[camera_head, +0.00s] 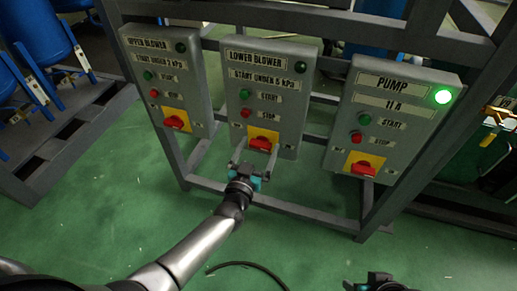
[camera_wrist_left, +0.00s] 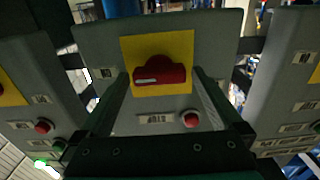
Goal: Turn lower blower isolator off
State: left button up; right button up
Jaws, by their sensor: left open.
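The lower blower panel (camera_head: 264,104) is the middle grey box, with a green start button, a red stop button and dark lamp above. Its isolator is a red rotary handle (camera_head: 261,144) on a yellow plate (camera_head: 262,134) near the bottom. My left gripper (camera_head: 255,157) is open at this handle, its fingers pointing at the plate. In the left wrist view the red handle (camera_wrist_left: 160,71) lies horizontal on the yellow plate (camera_wrist_left: 157,42), between the two spread fingers (camera_wrist_left: 162,78); contact cannot be told. My right gripper (camera_head: 376,284) shows only partly at the bottom edge; its jaws are unclear.
The upper blower panel (camera_head: 169,82) stands to the left and the pump panel (camera_head: 386,119), with a lit green lamp (camera_head: 442,97), to the right. A grey metal frame (camera_head: 285,207) carries the panels. The green floor in front is mostly clear, with a dark hose (camera_head: 248,264).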

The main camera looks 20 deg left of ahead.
pick_arm(q)
jog(key=shift+c, duration=0.2)
jog(key=c, duration=1.2)
